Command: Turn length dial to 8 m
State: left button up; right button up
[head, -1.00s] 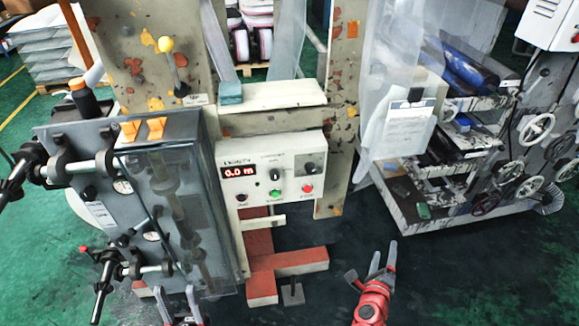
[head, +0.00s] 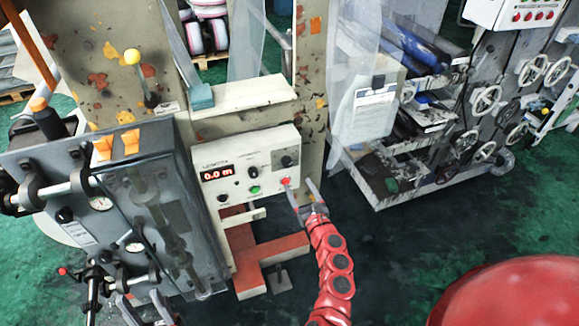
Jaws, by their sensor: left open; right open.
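The white control panel (head: 250,175) faces me at the middle and its red display (head: 217,173) reads 0.0 m. A small black knob (head: 252,171) sits right of the display under a blurred label. A larger dark dial (head: 288,161) is at the upper right; I cannot tell from the lettering which of the two is the length dial. A green button (head: 254,190) and a red button (head: 286,182) are below. My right gripper (head: 299,188) is open and empty at the panel's lower right, overlapping its edge near the red button; contact is unclear. My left gripper (head: 138,300) is open, low at left.
A grey cabinet (head: 85,190) with gauges, rods and handles stands close left of the panel. A cream shelf (head: 240,108) juts out above the panel. A red base (head: 265,262) lies beneath. A machine with handwheels (head: 487,100) stands right. Green floor lies between.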

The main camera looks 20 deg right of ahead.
aim_at(288, 165)
jog(key=w+b, duration=0.2)
jog(key=w, duration=0.7)
jog(key=shift+w+a, duration=0.1)
jog(key=shift+w, duration=0.05)
grip_shut()
